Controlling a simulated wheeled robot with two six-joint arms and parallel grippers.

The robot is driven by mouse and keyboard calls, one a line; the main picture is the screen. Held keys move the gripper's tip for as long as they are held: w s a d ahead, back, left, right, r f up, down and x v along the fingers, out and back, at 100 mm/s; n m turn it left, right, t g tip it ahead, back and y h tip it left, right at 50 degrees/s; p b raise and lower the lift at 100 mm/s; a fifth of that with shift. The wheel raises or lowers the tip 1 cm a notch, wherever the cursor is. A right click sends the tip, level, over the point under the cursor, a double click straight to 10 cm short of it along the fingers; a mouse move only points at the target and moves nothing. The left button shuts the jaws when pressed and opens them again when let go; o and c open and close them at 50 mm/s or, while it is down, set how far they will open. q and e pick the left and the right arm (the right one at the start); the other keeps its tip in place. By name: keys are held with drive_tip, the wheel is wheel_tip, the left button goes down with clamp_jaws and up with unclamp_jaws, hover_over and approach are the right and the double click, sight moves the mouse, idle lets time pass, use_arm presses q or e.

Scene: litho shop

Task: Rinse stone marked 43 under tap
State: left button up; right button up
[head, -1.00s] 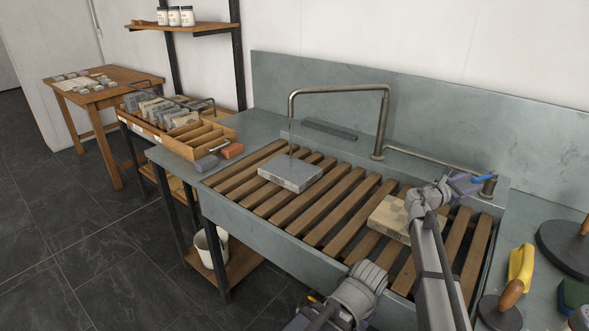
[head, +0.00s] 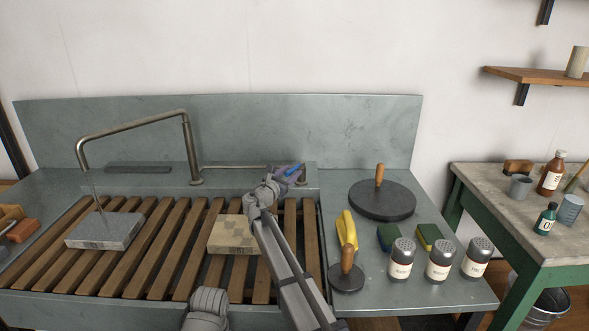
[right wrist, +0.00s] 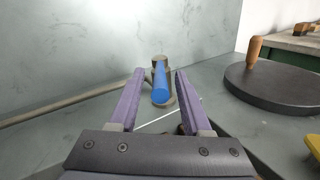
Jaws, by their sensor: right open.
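A grey stone slab (head: 105,230) lies on the wooden slats at the left of the sink, under the tap's spout (head: 85,158). A thin pale line, seemingly water, runs from the spout to it. A beige, patchy stone (head: 233,235) lies on the slats further right, partly behind my right arm. I cannot read a number on either. My right gripper (head: 286,172) is open at the blue tap lever (head: 294,170). In the right wrist view the lever (right wrist: 160,84) stands between the open fingers (right wrist: 155,98), with gaps on both sides.
Right of the sink are a round black plate with a knob (head: 382,200), a yellow object (head: 346,230), sponges and several shakers (head: 438,262). A side table (head: 510,215) with bottles stands further right. The backsplash (head: 300,130) rises behind the lever.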

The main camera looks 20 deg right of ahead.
sight(300, 164)
drive_tip(key=x, duration=0.4)
drive_tip(key=shift+c, duration=0.3)
clamp_jaws()
idle(1.1)
